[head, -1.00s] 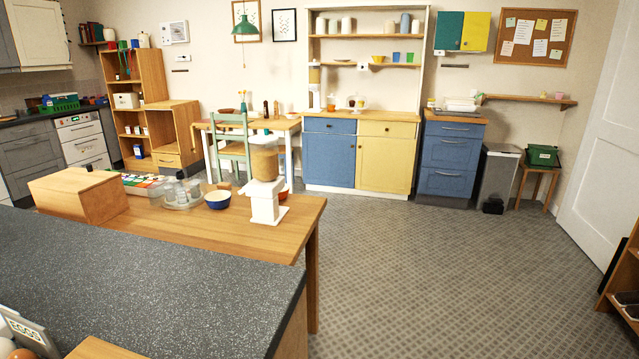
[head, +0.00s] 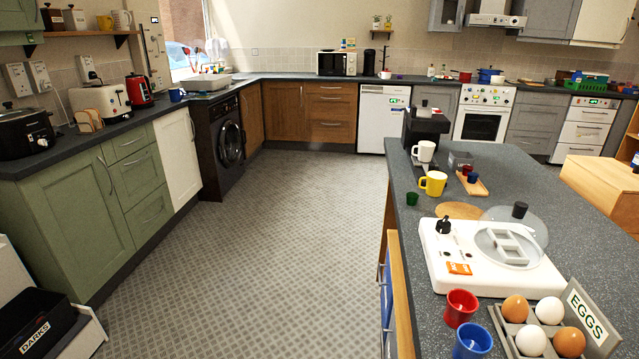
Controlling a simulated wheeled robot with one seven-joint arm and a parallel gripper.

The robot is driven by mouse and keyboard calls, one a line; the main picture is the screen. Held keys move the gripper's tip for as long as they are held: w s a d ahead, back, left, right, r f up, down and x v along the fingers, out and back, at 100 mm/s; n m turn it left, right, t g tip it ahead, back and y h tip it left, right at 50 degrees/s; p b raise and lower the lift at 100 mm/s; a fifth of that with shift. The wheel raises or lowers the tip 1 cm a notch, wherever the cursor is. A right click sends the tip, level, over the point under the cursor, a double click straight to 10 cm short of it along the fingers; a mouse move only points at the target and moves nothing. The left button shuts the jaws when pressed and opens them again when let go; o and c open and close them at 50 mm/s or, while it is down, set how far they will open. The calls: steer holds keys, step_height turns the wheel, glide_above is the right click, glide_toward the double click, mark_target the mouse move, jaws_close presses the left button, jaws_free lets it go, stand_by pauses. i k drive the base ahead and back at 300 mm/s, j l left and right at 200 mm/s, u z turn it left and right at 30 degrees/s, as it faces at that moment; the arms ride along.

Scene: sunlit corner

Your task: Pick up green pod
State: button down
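A small dark green pod (head: 412,199) sits on the near-left edge of the dark speckled island counter (head: 420,255), in front of the yellow mug (head: 433,183). A small red pod (head: 467,171) and a blue pod (head: 472,178) are on a wooden board (head: 476,186) to its right. My gripper is not in view.
A black coffee machine (head: 426,128) with a white mug (head: 424,151) stands behind the yellow mug. The floor (head: 270,240) left of the island is clear.

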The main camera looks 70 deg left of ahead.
mark_target(413, 198)
steer(key=u, duration=1.5)
